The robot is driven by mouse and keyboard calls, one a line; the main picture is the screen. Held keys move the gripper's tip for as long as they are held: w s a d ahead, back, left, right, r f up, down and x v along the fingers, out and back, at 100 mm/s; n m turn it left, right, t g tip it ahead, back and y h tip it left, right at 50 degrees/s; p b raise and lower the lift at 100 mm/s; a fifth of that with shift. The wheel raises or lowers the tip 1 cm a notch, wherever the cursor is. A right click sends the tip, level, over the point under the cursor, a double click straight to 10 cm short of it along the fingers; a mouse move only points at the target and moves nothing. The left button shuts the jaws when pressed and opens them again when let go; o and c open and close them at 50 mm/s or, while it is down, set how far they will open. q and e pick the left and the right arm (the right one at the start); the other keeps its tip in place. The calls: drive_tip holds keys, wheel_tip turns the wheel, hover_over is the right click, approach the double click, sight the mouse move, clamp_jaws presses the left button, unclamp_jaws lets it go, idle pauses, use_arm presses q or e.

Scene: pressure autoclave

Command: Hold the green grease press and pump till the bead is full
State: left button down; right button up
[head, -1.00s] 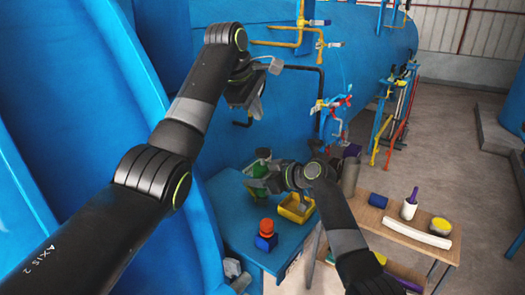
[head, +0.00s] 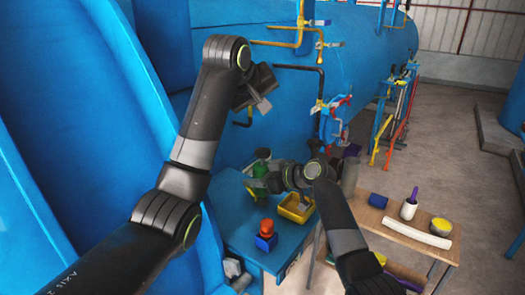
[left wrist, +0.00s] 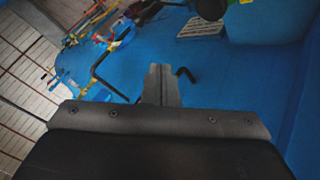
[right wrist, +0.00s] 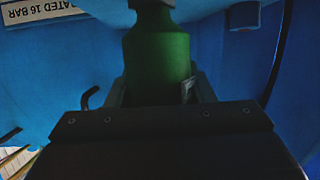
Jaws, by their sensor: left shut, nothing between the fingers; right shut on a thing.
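My left gripper (head: 262,105) is up in front of the blue autoclave wall, above and apart from the press. In the left wrist view its fingers (left wrist: 161,85) are together with nothing between them. I cannot make out the bead in these frames.
A yellow bin (head: 296,208) and an orange-and-blue item (head: 266,233) stand on the blue bench (head: 232,215). A wooden table (head: 385,235) at the right holds a white bottle, a yellow-topped tub and a white strip. Yellow and dark pipes (head: 297,67) run along the autoclave wall.

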sight(262, 152)
use_arm(q)
drive_tip(key=shift+f, duration=4.4)
drive_tip(key=shift+f, duration=0.15)
drive_tip(key=shift+f, duration=0.25)
drive_tip(key=shift+s+f, duration=0.1)
drive_tip(key=shift+f, duration=1.25)
drive_tip(key=shift+r, duration=1.75)
drive_tip(key=shift+r, duration=0.15)
drive_tip(key=shift+r, duration=2.4)
